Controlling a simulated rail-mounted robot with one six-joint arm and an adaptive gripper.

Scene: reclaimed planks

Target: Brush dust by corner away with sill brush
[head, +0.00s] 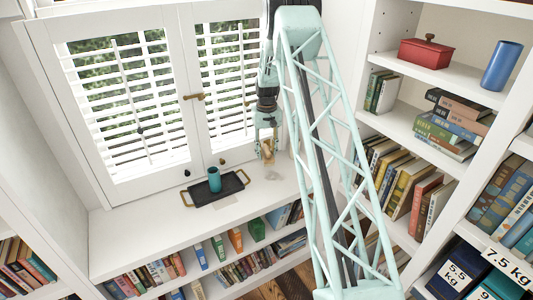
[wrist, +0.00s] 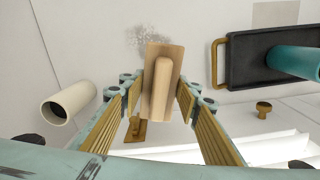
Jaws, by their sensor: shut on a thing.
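The sill brush (wrist: 162,85), a flat tan wooden block with a rounded pale handle, is between the fingers of my gripper (wrist: 160,95), which is shut on it. In the head view my gripper (head: 267,138) hangs over the right part of the white sill, with the brush (head: 268,157) below it. A speckled grey dust patch (wrist: 148,33) lies on the sill just beyond the brush in the wrist view. Part of the patch is hidden by the brush.
A black tray (head: 203,192) with brass handles carries a teal cup (head: 214,178) left of my gripper. Shuttered windows (head: 120,95) stand behind the sill; a bookcase (head: 440,160) stands to the right.

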